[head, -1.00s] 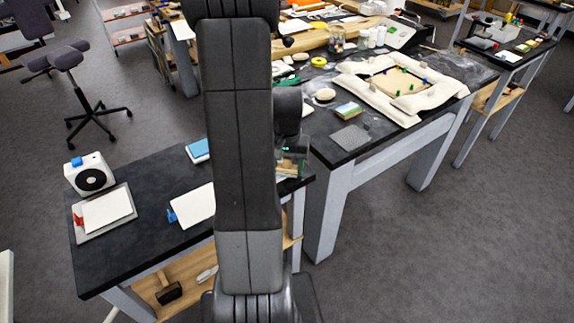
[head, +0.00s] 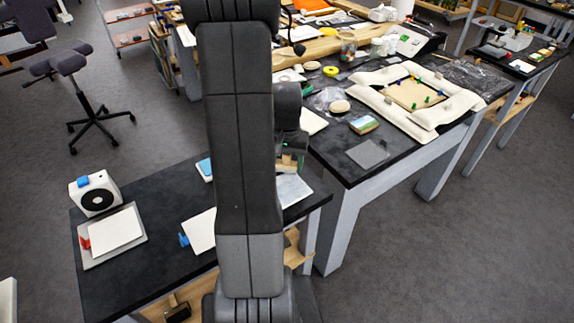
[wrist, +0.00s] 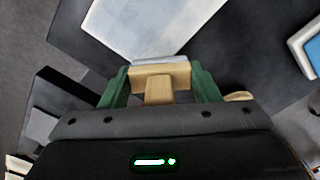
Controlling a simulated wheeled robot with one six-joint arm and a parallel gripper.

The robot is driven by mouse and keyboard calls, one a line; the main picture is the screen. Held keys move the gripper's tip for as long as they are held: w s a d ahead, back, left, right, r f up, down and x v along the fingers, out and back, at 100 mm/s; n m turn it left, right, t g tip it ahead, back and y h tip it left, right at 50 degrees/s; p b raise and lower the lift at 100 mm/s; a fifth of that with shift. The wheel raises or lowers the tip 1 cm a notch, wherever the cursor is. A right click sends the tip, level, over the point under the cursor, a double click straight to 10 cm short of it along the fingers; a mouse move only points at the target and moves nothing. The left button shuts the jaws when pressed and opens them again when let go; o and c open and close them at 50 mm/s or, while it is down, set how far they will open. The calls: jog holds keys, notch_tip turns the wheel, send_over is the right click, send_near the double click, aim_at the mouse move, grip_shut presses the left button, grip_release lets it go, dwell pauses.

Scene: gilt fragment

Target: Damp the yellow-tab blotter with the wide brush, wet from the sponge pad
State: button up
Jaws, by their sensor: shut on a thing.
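My gripper (wrist: 160,82) is shut on the wide brush (wrist: 158,84), whose pale wooden handle sits between the green fingers in the wrist view. Its grey head points away from me, at the edge of a pale sheet (wrist: 145,25); I cannot tell whether they touch. In the head view the brush (head: 287,164) shows partly behind my arm, by a pale sheet (head: 293,189) on the near bench. No yellow tab shows, so I cannot confirm this is the yellow-tab blotter. A blue pad with a white rim (head: 205,168), perhaps the sponge pad, lies to the left; it also shows in the wrist view (wrist: 312,50).
A red-tab sheet (head: 115,229) on a grey board and a blue-tab sheet (head: 200,232) lie on the near bench (head: 150,195). A white box with a black disc (head: 96,194) stands at its left. The far bench holds a padded frame (head: 440,115).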

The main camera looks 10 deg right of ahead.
jog(key=shift+s+r, duration=0.25)
jog(key=shift+r, duration=0.5)
jog(key=shift+w+r+p, duration=0.1)
jog(key=shift+r+p, duration=0.6)
jog(key=shift+p, duration=0.1)
jog(key=shift+r+p, duration=1.2)
jog(key=shift+r, duration=0.5)
